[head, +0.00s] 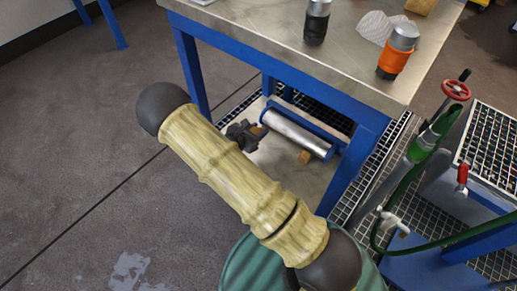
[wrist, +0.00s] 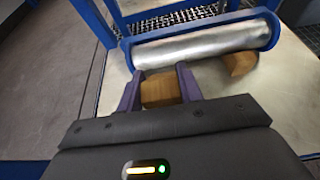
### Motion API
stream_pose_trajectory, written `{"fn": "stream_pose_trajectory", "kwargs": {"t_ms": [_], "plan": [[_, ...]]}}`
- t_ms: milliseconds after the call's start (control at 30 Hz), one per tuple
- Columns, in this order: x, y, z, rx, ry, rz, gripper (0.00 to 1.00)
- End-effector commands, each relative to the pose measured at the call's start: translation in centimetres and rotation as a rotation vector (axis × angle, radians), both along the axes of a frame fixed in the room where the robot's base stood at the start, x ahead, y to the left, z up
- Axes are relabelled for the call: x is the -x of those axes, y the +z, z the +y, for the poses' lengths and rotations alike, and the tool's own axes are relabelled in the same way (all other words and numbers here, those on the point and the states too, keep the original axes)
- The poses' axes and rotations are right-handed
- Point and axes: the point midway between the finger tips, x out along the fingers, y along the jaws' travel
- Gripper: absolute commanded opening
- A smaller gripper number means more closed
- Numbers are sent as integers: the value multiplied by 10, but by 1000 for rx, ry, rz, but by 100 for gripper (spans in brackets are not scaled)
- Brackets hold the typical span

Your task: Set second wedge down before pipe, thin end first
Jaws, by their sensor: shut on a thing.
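The pipe is a shiny metal cylinder (head: 296,134) lying on the low shelf under the table; it also spans the upper part of the wrist view (wrist: 195,48). My gripper (wrist: 160,88) is shut on a wooden wedge (wrist: 159,92), held between its two purple fingers on the near side of the pipe. Whether this wedge touches the shelf or the pipe I cannot tell. Another wooden wedge (wrist: 239,64) lies on the shelf against or close to the pipe, to the right; it also shows in the head view (head: 304,157). In the head view my gripper (head: 252,132) is partly hidden.
Blue end pieces and a rail (wrist: 275,28) frame the pipe. The pale shelf (head: 267,170) is bare around the wedges. A blue table leg (head: 190,75) stands left of my gripper. The tabletop (head: 270,25) overhangs the shelf. A green hose and red-wheeled valve (head: 456,90) stand at the right.

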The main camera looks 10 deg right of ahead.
Motion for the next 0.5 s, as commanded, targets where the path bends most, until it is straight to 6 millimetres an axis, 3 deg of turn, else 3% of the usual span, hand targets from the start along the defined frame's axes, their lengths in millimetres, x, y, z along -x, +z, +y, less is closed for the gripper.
{"fn": "stream_pose_trajectory", "kwargs": {"t_ms": [233,500], "plan": [[0,-48,2,1,4,1,10],[0,-58,2,0,4,0,10]]}}
